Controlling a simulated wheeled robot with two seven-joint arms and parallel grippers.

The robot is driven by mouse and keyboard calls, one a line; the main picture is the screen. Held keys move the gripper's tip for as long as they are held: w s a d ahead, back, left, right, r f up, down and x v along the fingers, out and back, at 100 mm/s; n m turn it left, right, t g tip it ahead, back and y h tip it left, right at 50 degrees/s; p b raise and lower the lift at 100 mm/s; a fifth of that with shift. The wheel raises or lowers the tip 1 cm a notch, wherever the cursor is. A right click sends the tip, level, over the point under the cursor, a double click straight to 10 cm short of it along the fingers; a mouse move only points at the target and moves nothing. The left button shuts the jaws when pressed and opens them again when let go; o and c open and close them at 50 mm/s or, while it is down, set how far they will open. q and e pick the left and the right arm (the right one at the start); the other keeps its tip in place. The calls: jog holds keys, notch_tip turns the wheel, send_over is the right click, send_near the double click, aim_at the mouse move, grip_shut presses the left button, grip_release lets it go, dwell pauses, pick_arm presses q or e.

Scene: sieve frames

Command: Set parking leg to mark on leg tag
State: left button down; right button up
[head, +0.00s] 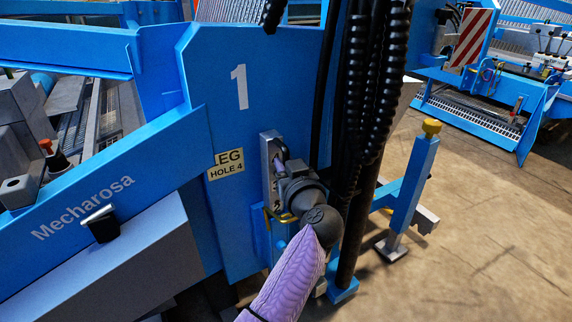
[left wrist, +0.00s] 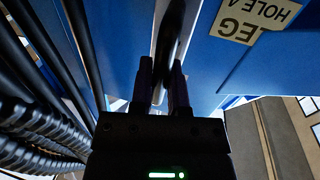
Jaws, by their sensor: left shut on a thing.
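The leg tag (head: 226,163) is a cream plate on the blue panel marked 1, reading LEG HOLE 4. It shows upside down in the left wrist view (left wrist: 258,18). A grey upright bar (head: 267,150), apparently the parking leg, stands right of the tag, largely behind my left gripper (head: 281,168). In the left wrist view the gripper (left wrist: 162,82) is shut on a dark curved bar (left wrist: 172,35); I cannot tell how this joins the leg. A yellow piece (head: 269,222) shows below the gripper. The leg's holes cannot be made out. My right gripper is not in view.
Black corrugated hoses (head: 362,100) hang close to the right of my gripper and also show in the left wrist view (left wrist: 35,120). A blue post with a yellow knob (head: 431,127) stands further right. Bare floor (head: 480,230) lies right of it.

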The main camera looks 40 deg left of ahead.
pick_arm(q)
notch_tip(320, 180, down, 5)
jog(key=shift+r+b, duration=0.1)
jog(key=shift+b, duration=0.25)
jog(key=c, duration=0.6)
grip_release()
jog(key=shift+c, duration=0.2)
jog(key=shift+r, duration=0.1)
jog(key=shift+d, duration=0.1)
